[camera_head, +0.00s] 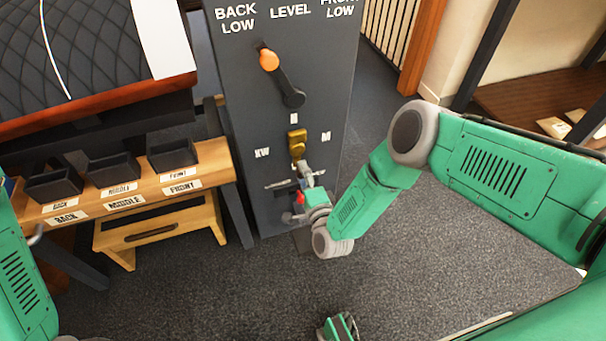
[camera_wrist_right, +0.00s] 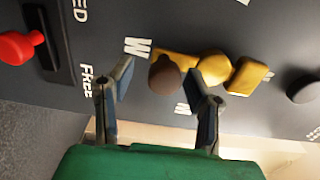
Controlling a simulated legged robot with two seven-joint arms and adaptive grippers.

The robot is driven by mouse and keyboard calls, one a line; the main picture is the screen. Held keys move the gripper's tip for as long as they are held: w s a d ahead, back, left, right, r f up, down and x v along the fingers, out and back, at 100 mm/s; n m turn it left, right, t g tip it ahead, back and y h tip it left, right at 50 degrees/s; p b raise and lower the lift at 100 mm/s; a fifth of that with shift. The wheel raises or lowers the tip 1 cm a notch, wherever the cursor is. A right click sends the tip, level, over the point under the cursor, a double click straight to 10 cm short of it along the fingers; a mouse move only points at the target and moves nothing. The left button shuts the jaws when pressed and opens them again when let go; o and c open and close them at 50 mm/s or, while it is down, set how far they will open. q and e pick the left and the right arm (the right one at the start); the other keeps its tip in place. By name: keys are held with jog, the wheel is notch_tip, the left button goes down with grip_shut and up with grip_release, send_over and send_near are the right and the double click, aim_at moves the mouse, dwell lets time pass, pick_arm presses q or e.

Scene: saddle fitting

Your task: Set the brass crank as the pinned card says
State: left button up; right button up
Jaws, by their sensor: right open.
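The brass crank (camera_head: 297,143) is on the front of the dark grey panel (camera_head: 330,95), among letter marks that look like KW, N and M. In the right wrist view the crank (camera_wrist_right: 212,68) has a brown round knob (camera_wrist_right: 165,75). My right gripper (camera_head: 308,178) is just below the crank; in the wrist view its open fingers (camera_wrist_right: 160,74) stand either side of the brown knob. Whether they touch it I cannot tell. My left arm shows at the left edge, but its gripper does not. No readable pinned card shows.
Above, a lever with an orange knob (camera_head: 269,60) tilts up-left under BACK LOW, LEVEL and FRONT LOW. A red knob (camera_wrist_right: 18,47) sits by a slot marked FREE. Labelled black bins (camera_head: 115,170) stand on a wooden bench (camera_head: 225,161) at left. Carpet in front is mostly clear.

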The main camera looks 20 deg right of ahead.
jog(key=s, duration=1.2)
jog(key=shift+d, duration=0.2)
jog(key=shift+f, duration=0.1)
jog(key=s+f+n+g+y, duration=0.2)
jog(key=s+n+g+y, duration=0.1)
jog(key=s+n+g, duration=0.65)
jog(key=s+d+r+n+g+h, duration=0.2)
jog(key=s+d+r+n+g, duration=0.15)
jog(key=s+d, duration=0.3)
jog(key=s+d+r+n+g+h, duration=0.2)
jog(key=s+d+n+g, duration=0.3)
jog(key=s, duration=0.3)
notch_tip(320, 180, up, 13)
jog(key=p, duration=1.3)
jog(key=shift+t, duration=0.3)
